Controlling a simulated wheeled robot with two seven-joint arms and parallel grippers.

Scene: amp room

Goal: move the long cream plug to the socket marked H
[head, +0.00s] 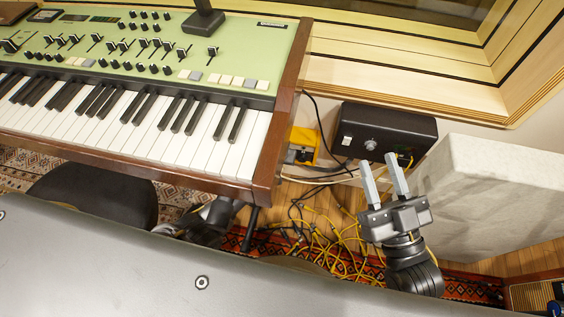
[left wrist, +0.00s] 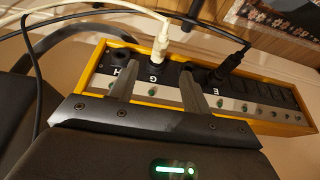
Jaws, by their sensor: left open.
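In the left wrist view, a cream plug (left wrist: 160,45) with a pale cable stands upright in the yellow-edged power strip (left wrist: 262,127), at the socket lettered G. The letter H (left wrist: 118,70) marks the strip's left end, where no plug shows. My left gripper (left wrist: 158,66) is open. Its two fingers reach over the strip, one either side of the cream plug's base, and I see no clear contact. In the head view my right gripper (head: 382,175) is open and empty, fingers pointing up, in front of a black box. The plug and strip cannot be made out in the head view.
A black plug (left wrist: 226,68) stands to the right of the cream one. Black and pale cables cross at the upper left. In the head view are a keyboard (head: 190,125), a black box (head: 385,133), a pale block (head: 490,195) and tangled yellow cables (head: 335,240) on the floor.

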